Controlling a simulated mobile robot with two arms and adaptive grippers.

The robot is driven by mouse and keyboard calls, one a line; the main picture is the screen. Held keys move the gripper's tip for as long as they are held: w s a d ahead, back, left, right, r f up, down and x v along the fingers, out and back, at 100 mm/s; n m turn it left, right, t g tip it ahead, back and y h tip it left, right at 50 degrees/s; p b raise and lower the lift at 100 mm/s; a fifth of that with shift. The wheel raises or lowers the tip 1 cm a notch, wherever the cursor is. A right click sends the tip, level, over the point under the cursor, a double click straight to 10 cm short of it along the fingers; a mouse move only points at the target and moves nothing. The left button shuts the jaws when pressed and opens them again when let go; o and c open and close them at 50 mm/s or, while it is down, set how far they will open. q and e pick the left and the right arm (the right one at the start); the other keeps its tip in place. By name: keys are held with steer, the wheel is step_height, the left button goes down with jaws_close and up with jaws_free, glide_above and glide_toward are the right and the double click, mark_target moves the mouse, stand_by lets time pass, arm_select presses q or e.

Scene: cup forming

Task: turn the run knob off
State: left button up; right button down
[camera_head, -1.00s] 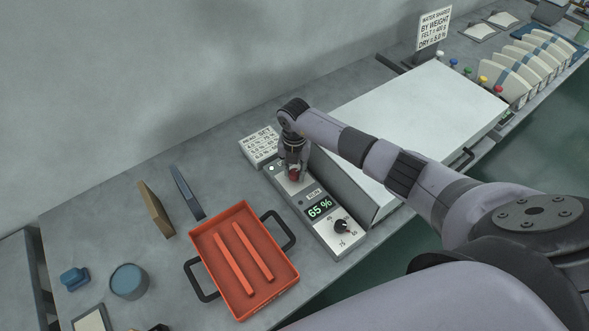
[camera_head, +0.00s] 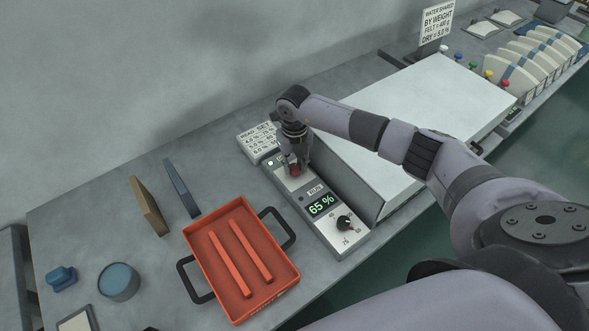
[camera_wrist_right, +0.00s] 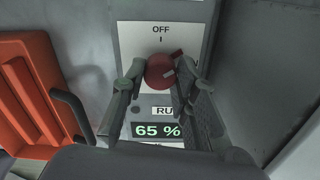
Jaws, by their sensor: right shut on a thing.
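The red run knob (camera_wrist_right: 160,71) sits on a pale plate marked OFF at the top in the right wrist view. Its pointer is turned toward the right side, not at the OFF mark. In the head view the knob (camera_head: 295,170) is on the grey control panel (camera_head: 327,229), above a RUN label and a green 65 % display (camera_head: 321,205). My right gripper (camera_wrist_right: 160,82) reaches down to the knob, a finger on either side, shut on it. It also shows in the head view (camera_head: 294,165). My left gripper is not in view.
A black dial (camera_head: 344,223) is lower on the panel. A large white-topped box (camera_head: 410,105) stands right of it. An orange tray (camera_head: 281,281) with two bars lies to the left. A READ/SET card (camera_head: 257,141) is behind the panel.

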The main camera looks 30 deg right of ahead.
steer(key=n+b, duration=0.6)
steer(key=shift+f, duration=0.2)
steer(key=n+b, duration=0.2)
steer(key=n, duration=0.1)
steer(key=shift+r+n, duration=0.1)
steer(key=shift+n, duration=0.2)
steer(key=shift+r+n+b, duration=0.15)
steer(key=shift+n+b, duration=0.75)
steer(key=shift+b, duration=0.05)
steer(key=c, duration=1.2)
jaws_free()
steer(key=shift+c, duration=0.2)
